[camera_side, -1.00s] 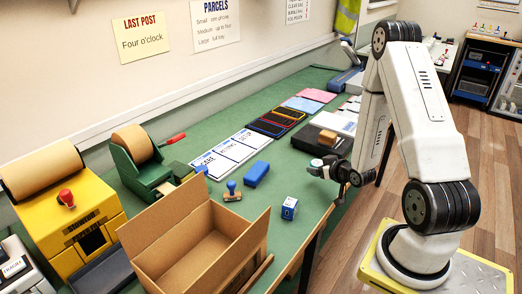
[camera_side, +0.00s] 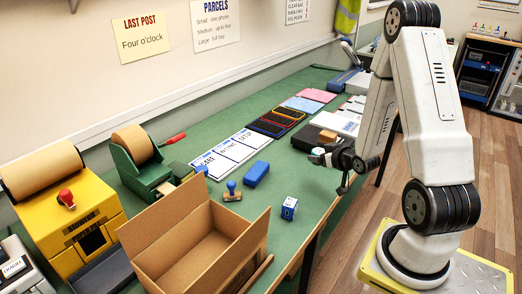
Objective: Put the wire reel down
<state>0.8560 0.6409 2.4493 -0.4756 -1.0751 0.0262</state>
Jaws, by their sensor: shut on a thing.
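My gripper (camera_side: 325,157) is dark and hangs over the right edge area of the green table. It is shut on a small pale thing at its tip, which I take to be the wire reel (camera_side: 317,151). The reel is small here and partly covered by the fingers, so its shape is hard to make out. It appears held above the table, close to a black block (camera_side: 327,136) behind it. I cannot tell its exact height.
The green table (camera_side: 285,170) has bare room left of my gripper. A blue block (camera_side: 256,173), a blue-handled stamp (camera_side: 232,191), a blue-and-white cube (camera_side: 289,208) and an open cardboard box (camera_side: 150,246) stand nearer. White cards (camera_side: 232,150) and dark trays (camera_side: 268,127) lie behind.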

